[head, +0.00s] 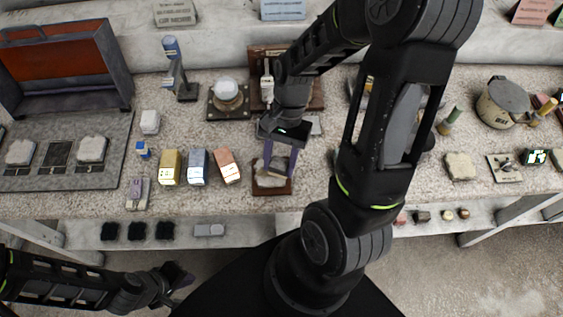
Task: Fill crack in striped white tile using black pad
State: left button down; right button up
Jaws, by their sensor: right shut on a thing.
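A pale tile (268,181) lies in a brown tray (272,191) at the middle of the table; its stripes and any crack are too small to make out. My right gripper (280,163) is directly above this tray, pointing down. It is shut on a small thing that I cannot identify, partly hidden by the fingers. Black pads lie in a row on the lower shelf: a left one (109,231), a middle one (137,231) and a right one (165,230). My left gripper (180,285) is at the bottom left, away from the table, and looks open and empty.
Gold (170,167), blue-grey (197,167) and copper (228,166) blocks stand left of the tray. A grey board (110,150) with tiles and an open red case (60,60) are further left. A round pot (502,100) and stone pieces (460,166) are at the right.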

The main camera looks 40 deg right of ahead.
jog(key=shift+w+a+r, duration=0.25)
jog(key=shift+w+r, duration=0.1)
jog(key=shift+r, duration=0.1)
jog(key=shift+r, duration=1.2)
jog(key=shift+r, duration=2)
